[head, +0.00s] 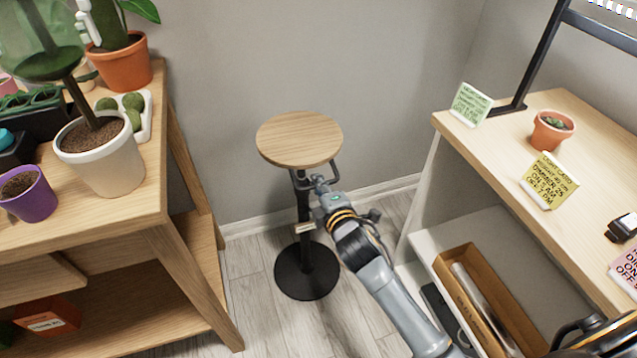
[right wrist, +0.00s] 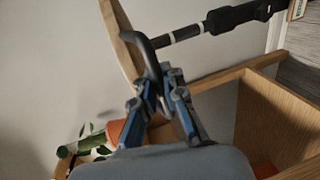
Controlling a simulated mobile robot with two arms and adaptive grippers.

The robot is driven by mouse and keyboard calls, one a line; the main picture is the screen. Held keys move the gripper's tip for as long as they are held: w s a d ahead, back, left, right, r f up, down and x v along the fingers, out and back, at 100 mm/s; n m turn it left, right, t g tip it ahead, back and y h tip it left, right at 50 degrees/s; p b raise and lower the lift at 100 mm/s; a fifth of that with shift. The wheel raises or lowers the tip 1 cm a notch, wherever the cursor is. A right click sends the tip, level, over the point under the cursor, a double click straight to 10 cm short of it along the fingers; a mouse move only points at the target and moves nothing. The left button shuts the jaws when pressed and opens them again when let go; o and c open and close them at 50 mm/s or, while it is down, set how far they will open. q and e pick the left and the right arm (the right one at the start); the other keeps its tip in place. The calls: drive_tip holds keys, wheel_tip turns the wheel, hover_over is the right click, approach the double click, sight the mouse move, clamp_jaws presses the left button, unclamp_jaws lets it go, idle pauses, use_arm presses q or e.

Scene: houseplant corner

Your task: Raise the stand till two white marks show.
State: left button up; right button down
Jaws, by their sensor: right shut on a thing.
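The stand has a round wooden top (head: 299,139), a dark post (head: 303,205) and a round black base (head: 306,271) on the floor. A pale tab sits partway up the post. My right gripper (head: 322,187) is shut on the dark curved handle (right wrist: 149,50) under the top. In the right wrist view the top (right wrist: 122,45) shows edge-on, and the post (right wrist: 188,33) has two pale marks, one near the handle and one by the thicker black sleeve (right wrist: 238,17). My left gripper is not in view.
A wooden plant table (head: 150,205) with a white pot (head: 104,160) and a purple pot (head: 28,195) stands left. A wooden desk (head: 505,125) with note cards and a small terracotta pot (head: 552,130) stands right. The wall is close behind the stand.

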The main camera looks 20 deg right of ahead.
drive_tip(key=shift+r, duration=0.25)
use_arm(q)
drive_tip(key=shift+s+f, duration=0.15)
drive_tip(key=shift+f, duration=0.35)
use_arm(e)
drive_tip(key=c, duration=1.7)
unclamp_jaws()
drive_tip(key=shift+s, duration=0.2)
